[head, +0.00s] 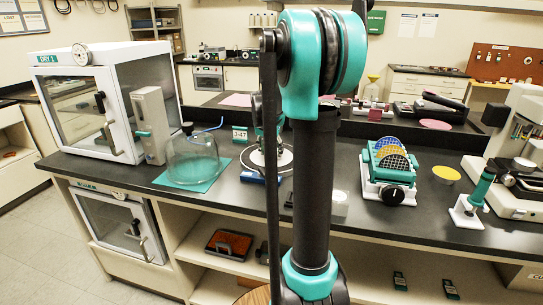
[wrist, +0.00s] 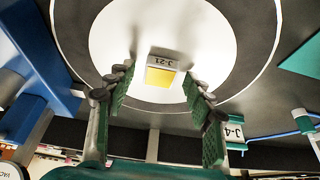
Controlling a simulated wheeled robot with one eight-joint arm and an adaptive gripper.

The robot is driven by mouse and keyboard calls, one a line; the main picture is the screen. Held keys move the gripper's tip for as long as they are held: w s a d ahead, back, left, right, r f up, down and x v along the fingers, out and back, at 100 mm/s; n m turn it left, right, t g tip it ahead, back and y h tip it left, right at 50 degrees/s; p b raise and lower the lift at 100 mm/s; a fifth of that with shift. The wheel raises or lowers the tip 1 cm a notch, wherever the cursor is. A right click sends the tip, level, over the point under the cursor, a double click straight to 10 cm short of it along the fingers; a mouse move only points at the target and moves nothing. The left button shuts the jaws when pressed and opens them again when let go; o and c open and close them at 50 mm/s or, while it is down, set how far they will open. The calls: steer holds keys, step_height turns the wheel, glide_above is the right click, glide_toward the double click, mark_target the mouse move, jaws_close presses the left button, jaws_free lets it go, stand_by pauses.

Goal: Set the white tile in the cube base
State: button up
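In the wrist view my gripper (wrist: 157,88) is open, its green-padded fingers apart. A small block labelled J-21 with a yellow face (wrist: 160,76) shows between and beyond the fingertips, with visible gaps on both sides. It shows against a white round surface (wrist: 115,35) with a dark ring around it. In the head view my gripper is mostly hidden behind my arm, above a round pale-rimmed plate (head: 256,159) near a blue part (head: 252,177). I cannot tell for certain which piece is the white tile or the cube base.
A glass bell jar (head: 192,158) on a green mat and a white dry cabinet (head: 105,100) stand left. A J-47 sign (head: 240,133) stands behind. A rack of coloured discs (head: 388,170) and a green-handled tool (head: 478,190) stand right on the black counter (head: 430,205).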

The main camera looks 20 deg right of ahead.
mark_target(271, 154)
steer(key=c, duration=0.8)
steer(key=shift+r, duration=0.1)
step_height(271, 154, up, 20)
steer(key=shift+f, duration=0.1)
steer(key=o, duration=0.4)
jaws_close()
